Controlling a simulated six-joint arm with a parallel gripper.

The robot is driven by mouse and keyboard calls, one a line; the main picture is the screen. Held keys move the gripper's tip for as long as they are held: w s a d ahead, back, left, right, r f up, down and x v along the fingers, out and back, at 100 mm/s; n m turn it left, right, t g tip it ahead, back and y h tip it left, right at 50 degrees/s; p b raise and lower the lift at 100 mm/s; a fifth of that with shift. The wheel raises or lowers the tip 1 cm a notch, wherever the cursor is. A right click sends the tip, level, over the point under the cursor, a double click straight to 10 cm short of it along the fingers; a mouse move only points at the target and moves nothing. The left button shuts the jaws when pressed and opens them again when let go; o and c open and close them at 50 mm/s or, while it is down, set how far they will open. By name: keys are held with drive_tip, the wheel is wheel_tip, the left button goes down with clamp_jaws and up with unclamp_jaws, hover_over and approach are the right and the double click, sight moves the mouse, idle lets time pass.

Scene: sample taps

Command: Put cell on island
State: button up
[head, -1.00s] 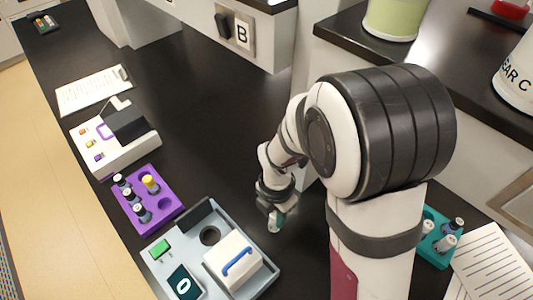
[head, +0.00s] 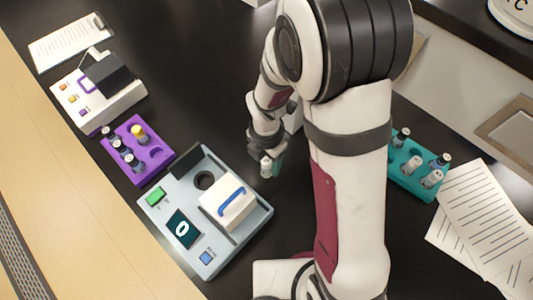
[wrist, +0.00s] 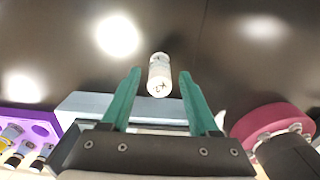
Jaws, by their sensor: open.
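A small white vial (head: 265,166) with a marked label, which may be the cell, is at the tips of my gripper (head: 270,168) in the head view. In the wrist view the vial (wrist: 159,75) shows between and just beyond the two teal fingertips of my gripper (wrist: 160,78). The fingers are spread apart, with a gap on each side of the vial. Whether it stands on the black counter or tilts is hard to tell. No surface is clearly marked as the island.
A pale blue instrument (head: 160,222) with a round well and blue-handled white lid is left of my gripper. Beyond it are a purple vial rack (head: 163,165) and a white device (head: 70,110). A teal rack (head: 407,177) and papers (head: 480,215) are on the right.

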wheel_tip(320, 180, up, 12)
drive_tip(key=s+d+r+m, duration=0.1)
drive_tip(key=s+m, duration=0.4)
drive_tip(key=m, duration=0.6)
drive_tip(key=s+d+r+m+y, duration=0.1)
drive_tip(key=s+d+r+m, duration=0.1)
drive_tip(key=s+m, duration=0.4)
drive_tip(key=s+d+r+m, duration=0.2)
drive_tip(key=s+m, duration=0.3)
drive_tip(key=m, duration=1)
drive_tip(key=shift+s+d+r+m+y, duration=0.2)
drive_tip(key=shift+s+m+y, duration=0.1)
drive_tip(key=shift+y, duration=0.1)
drive_tip(key=shift+w, duration=0.1)
